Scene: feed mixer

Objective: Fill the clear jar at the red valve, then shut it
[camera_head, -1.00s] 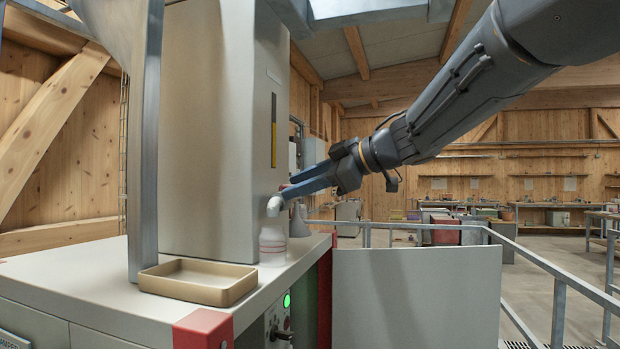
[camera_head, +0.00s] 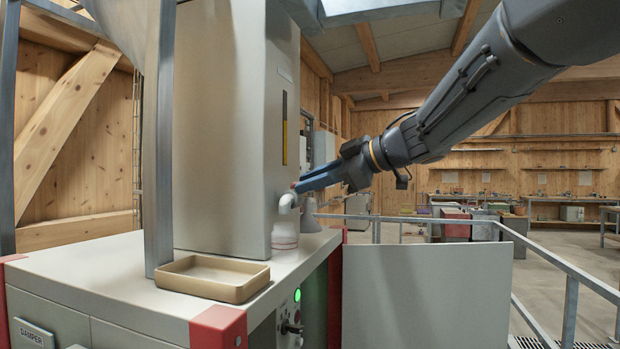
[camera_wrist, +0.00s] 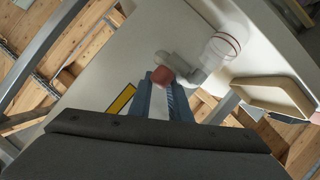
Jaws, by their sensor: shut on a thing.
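The clear jar (camera_head: 285,236) stands upright on the pale machine top, under the white spout (camera_head: 287,202). In the wrist view the jar (camera_wrist: 224,48) shows a thin reddish ring, and the spout (camera_wrist: 190,70) bends toward its mouth. I cannot tell how much is inside the jar. My gripper (camera_head: 300,186) reaches in from the right, just above the spout. In the wrist view the red valve knob (camera_wrist: 162,75) sits at the tips of my blue-grey fingers (camera_wrist: 167,95), which are shut on it. The fingers hide part of the valve.
A shallow tan tray (camera_head: 232,292) lies on the machine top, left of the jar. A grey cone-shaped thing (camera_head: 311,216) stands just behind the jar. A metal post (camera_head: 158,140) rises at the left. A panel and railing (camera_head: 425,300) stand at the right.

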